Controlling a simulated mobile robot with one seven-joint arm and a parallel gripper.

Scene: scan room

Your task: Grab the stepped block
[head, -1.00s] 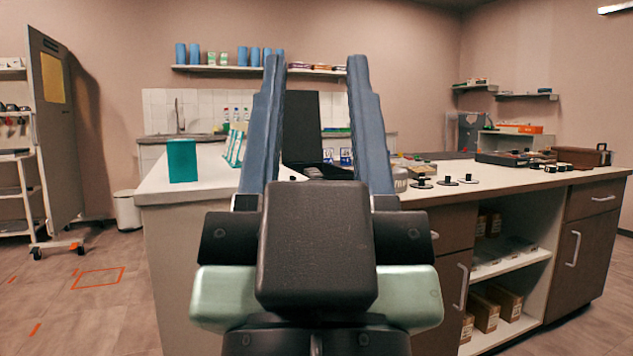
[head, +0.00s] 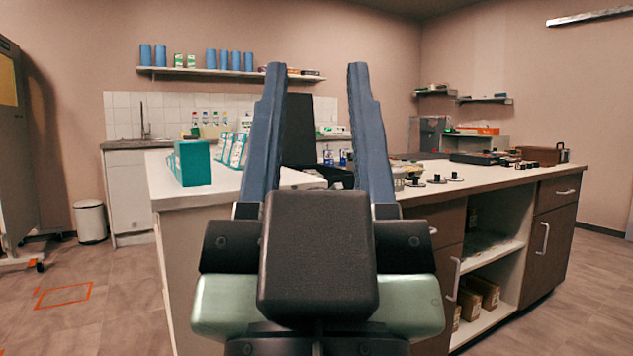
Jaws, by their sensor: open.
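My gripper (head: 316,70) is open and empty, its two long blue-grey fingers pointing away from me toward the counter. I cannot pick out a stepped block with certainty. A teal box (head: 192,164) stands upright on the left end of the white-topped counter (head: 170,190), left of my gripper. Part of the countertop is hidden behind my fingers and the dark gripper body.
Teal-and-white cartons (head: 232,150) stand behind the teal box. A black open case (head: 300,135) shows between my fingers. Small black-based items (head: 437,179) and a dark tray (head: 474,158) lie to the right.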

